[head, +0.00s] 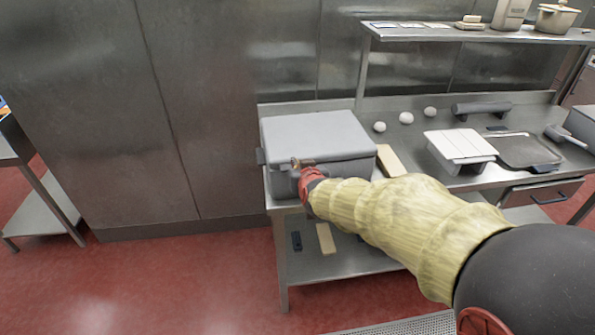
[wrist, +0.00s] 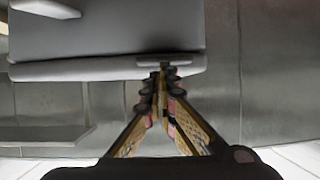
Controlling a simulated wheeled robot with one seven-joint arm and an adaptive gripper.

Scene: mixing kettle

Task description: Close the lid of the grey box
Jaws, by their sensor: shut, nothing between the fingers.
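The grey box (head: 340,168) stands at the left end of the steel counter. Its light grey lid (head: 315,133) lies over the top, flat or nearly so; I cannot tell whether a small gap is left at the front. My gripper (head: 297,164) is at the box's front side, just below the lid's front edge. In the wrist view the fingers (wrist: 163,74) are together and empty, with their tips at a small grey tab on the edge of the box (wrist: 110,68). Whether they touch it is unclear. My wrist hides part of the box front.
On the counter to the right are a wooden board (head: 391,160), a white lidded container (head: 460,147), a dark tray (head: 525,150) and several white balls (head: 406,118). An upper shelf (head: 470,34) holds a pot (head: 556,19).

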